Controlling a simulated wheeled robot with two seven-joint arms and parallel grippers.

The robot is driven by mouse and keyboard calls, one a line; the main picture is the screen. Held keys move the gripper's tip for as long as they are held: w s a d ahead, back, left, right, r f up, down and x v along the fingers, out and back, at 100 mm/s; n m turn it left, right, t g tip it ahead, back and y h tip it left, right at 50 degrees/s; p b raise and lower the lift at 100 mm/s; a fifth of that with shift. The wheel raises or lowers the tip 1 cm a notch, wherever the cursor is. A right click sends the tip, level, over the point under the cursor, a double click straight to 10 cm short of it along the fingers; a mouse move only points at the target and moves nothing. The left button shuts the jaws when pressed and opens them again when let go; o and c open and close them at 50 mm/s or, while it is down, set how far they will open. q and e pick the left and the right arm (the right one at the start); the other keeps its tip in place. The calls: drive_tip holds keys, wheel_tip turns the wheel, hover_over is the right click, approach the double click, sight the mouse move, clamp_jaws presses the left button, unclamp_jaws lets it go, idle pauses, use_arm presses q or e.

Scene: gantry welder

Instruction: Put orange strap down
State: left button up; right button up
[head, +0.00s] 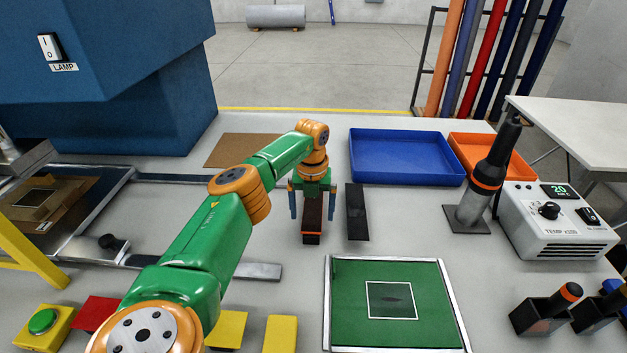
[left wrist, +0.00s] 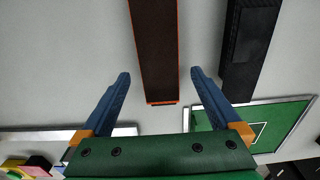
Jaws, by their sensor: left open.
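The orange strap (head: 312,222) is a long bar with a dark brown top and orange edges. It appears to lie on the grey bench, pointing toward me. It also shows in the left wrist view (left wrist: 156,45), running between the blue fingers. My left gripper (head: 312,208) is open over the strap, with one finger on each side. In the left wrist view the open fingers (left wrist: 160,75) show a gap to the strap on both sides. The strap's far end is hidden behind the gripper in the head view. My right gripper is not in view.
A black strap (head: 357,212) lies just right of the orange one. A blue tray (head: 405,177) and an orange tray (head: 460,150) stand behind. A green mat (head: 350,325) with a metal frame lies in front. A brown board (head: 232,150) lies at the back left.

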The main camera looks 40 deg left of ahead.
use_arm(q)
clamp_jaws()
drive_tip(key=shift+r, duration=0.15)
